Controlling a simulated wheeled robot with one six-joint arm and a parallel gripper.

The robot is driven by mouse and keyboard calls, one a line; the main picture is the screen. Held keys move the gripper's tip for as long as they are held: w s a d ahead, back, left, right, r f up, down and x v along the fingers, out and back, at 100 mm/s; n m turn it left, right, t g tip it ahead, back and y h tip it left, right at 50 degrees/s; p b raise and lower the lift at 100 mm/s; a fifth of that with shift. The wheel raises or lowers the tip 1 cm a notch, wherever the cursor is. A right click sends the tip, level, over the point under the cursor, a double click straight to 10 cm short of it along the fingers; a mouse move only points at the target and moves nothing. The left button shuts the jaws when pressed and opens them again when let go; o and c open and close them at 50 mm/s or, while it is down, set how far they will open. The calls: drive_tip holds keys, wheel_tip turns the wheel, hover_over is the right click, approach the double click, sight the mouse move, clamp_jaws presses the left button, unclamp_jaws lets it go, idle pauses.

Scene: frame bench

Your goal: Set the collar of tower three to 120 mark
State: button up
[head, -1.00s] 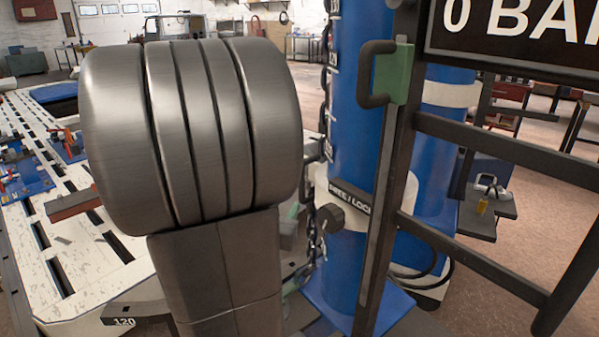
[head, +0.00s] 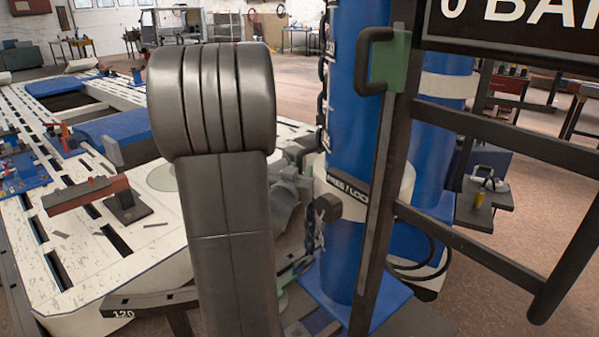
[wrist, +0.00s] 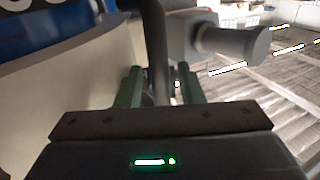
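A blue tower (head: 350,110) stands right of my arm in the head view, with white marks along its left edge. A pale collar (head: 407,185) wraps it, with a dark FREE / LOCK label (head: 347,190) and a black knob (head: 328,207). In the wrist view the pale collar (wrist: 85,70) fills the left side. My gripper (wrist: 158,85) shows there as two green fingers standing apart, with a dark upright bar (wrist: 155,40) between them. A narrow gap shows beside the bar, so I see no firm grip. My arm hides the gripper in the head view. I cannot read the tower's number.
A black ladder-like frame (head: 480,140) with a black handle (head: 370,60) stands close in front of the tower. A white slotted bench (head: 75,255) lies at left. A bar marked 120 (head: 123,314) is at its front edge. A grey cylinder (wrist: 235,45) is right of my gripper.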

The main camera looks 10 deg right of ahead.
clamp_jaws()
wheel_tip(320, 180, up, 26)
drive_tip(key=p, duration=2)
drive_tip(key=shift+p, duration=0.4)
unclamp_jaws()
drive_tip(key=shift+a, duration=0.1)
drive_tip(key=v, duration=1.3)
drive_tip(key=shift+s+a+b, duration=0.2)
drive_tip(key=shift+s+b, duration=0.1)
drive_tip(key=shift+b, duration=0.05)
